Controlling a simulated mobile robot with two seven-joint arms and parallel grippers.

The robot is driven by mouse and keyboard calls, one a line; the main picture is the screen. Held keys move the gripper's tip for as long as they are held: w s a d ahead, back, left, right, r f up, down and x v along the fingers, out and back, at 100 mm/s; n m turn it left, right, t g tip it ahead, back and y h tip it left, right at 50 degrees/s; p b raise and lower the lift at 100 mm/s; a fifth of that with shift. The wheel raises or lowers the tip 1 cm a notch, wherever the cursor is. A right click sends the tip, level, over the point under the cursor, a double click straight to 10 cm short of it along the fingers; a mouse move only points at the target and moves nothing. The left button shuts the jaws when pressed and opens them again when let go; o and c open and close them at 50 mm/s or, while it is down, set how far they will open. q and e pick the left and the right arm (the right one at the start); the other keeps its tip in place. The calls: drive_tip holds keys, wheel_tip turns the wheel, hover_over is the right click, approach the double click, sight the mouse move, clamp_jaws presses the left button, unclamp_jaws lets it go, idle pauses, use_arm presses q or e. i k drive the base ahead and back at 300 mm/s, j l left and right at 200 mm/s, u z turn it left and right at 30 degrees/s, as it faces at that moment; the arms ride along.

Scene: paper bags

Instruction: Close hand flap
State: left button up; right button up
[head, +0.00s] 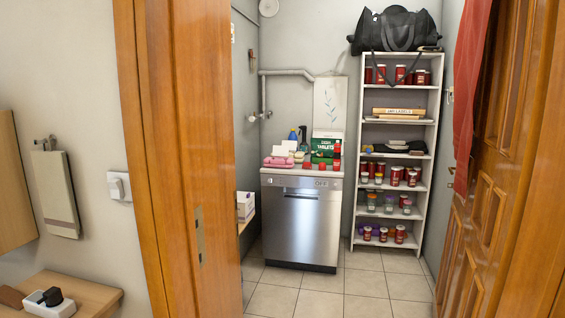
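Neither of my grippers is in view. Nothing I can name for certain as the hand flap shows. No paper bag can be made out clearly.
A wooden door frame (180,150) stands left of the opening; a wooden door (495,170) stands open at right, with a red cloth (470,80) hanging by it. A white shelf (438,120) holds several jars. A wooden table (95,293) is at lower left. The tiled floor (325,303) is clear.

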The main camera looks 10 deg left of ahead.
sight(284, 151)
drive_tip(key=i+z, duration=0.1)
drive_tip(key=z, duration=0.85)
drive_tip(key=i+j+z, duration=0.1)
drive_tip(key=z, duration=0.35)
drive_tip(key=j+z, duration=0.15)
drive_tip(key=z, duration=0.3)
drive_tip(key=j+z, duration=0.35)
drive_tip(key=i+j+z, duration=0.1)
drive_tip(key=j+z, duration=0.3)
drive_tip(key=k+j+z, duration=0.1)
drive_tip(key=j+z, duration=0.3)
drive_tip(key=j, duration=1.9)
drive_tip(key=j+u, duration=0.1)
drive_tip(key=j, duration=1.55)
drive_tip(key=i, duration=0.05)
